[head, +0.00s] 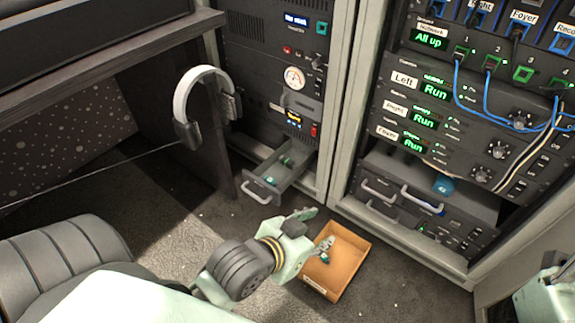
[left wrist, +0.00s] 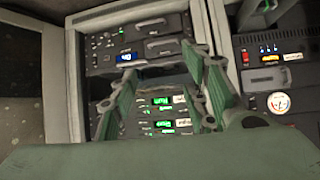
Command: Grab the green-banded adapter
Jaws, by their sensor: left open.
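No green band can be made out for certain in either view, so I cannot tell which item is the green-banded adapter. Small green and teal items (head: 286,160) lie in the open drawer (head: 262,187) of the left rack in the head view. My left gripper (head: 318,228) is open and seems empty, above the far left part of an orange-brown box (head: 349,249). My right gripper is not in view.
Headphones (head: 205,95) hang at the desk edge, left of the drawer. The right rack (head: 400,235) stands close behind the box, with blue cables (head: 462,90) hanging on its front. Carpet around the box is mostly clear.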

